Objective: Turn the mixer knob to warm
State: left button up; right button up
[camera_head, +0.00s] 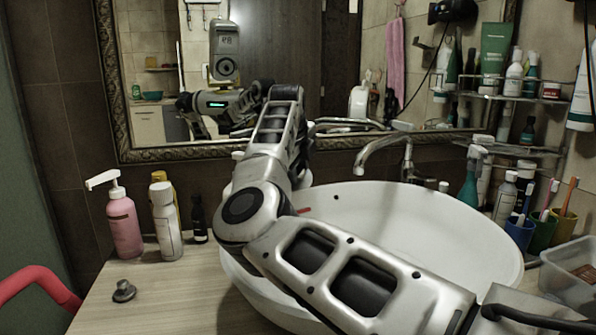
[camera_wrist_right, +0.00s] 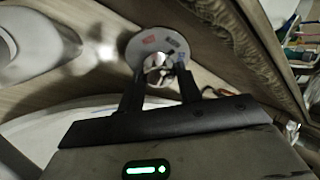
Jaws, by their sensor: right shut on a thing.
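The mixer plate, a pale round disc (camera_wrist_right: 143,44) with a red and a dark bluish mark, shows in the right wrist view. The mixer knob (camera_wrist_right: 157,64) is in front of it, small and partly covered by the fingers. My right gripper (camera_wrist_right: 158,76) is shut on the knob, one dark finger on each side. In the head view my right arm crosses the basin and its forearm hides the mixer and the fingertips. The direction the knob points is too small to tell. My left gripper is not in view.
The white basin (camera_head: 440,235) sits under my right arm, with a metal spout (camera_head: 385,143) behind it. A framed mirror (camera_head: 125,140) is behind. A pink pump bottle (camera_head: 123,222) and white bottle (camera_head: 166,225) stand left; cups and a crowded shelf (camera_head: 520,98) stand right.

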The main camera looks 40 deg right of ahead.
jog(key=o, duration=1)
jog(key=b+v, duration=0.1)
jog(key=v, duration=1.5)
